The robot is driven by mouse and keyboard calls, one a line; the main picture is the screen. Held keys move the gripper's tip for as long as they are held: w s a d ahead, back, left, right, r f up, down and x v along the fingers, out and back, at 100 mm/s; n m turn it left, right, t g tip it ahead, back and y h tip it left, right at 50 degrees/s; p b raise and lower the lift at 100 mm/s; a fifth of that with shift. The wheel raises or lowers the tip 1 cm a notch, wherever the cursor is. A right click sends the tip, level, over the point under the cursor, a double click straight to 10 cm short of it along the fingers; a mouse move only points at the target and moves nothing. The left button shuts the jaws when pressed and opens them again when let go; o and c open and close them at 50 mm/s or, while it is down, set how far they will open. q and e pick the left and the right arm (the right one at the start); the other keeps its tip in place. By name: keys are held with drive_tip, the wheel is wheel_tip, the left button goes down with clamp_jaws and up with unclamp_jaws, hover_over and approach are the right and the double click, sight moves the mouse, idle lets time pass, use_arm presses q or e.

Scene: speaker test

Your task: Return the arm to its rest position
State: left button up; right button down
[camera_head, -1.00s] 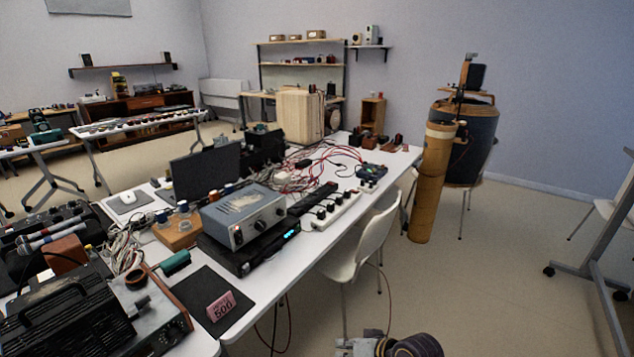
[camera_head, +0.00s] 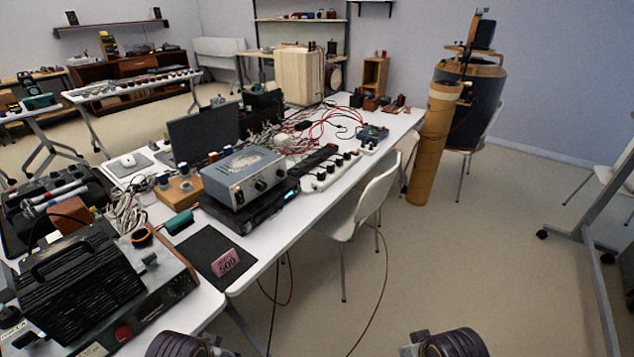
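Two dark, ribbed, rounded parts of my arms show at the bottom edge of the head view, one left of centre and one right of centre. Each has a small grey piece beside it. They are in front of the long white table (camera_head: 246,273), apart from each other. No gripper fingers show, so neither gripper is in view. The lower parts of both arms are cut off by the frame.
The table holds a black case (camera_head: 78,285), a grey amplifier (camera_head: 245,177), a laptop (camera_head: 203,134) and tangled cables. A white chair (camera_head: 368,200) stands at its right side. A brown tube (camera_head: 433,145) stands behind.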

use_arm(q)
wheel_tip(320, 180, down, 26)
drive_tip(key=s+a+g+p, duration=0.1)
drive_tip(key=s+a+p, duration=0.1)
drive_tip(key=p, duration=0.4)
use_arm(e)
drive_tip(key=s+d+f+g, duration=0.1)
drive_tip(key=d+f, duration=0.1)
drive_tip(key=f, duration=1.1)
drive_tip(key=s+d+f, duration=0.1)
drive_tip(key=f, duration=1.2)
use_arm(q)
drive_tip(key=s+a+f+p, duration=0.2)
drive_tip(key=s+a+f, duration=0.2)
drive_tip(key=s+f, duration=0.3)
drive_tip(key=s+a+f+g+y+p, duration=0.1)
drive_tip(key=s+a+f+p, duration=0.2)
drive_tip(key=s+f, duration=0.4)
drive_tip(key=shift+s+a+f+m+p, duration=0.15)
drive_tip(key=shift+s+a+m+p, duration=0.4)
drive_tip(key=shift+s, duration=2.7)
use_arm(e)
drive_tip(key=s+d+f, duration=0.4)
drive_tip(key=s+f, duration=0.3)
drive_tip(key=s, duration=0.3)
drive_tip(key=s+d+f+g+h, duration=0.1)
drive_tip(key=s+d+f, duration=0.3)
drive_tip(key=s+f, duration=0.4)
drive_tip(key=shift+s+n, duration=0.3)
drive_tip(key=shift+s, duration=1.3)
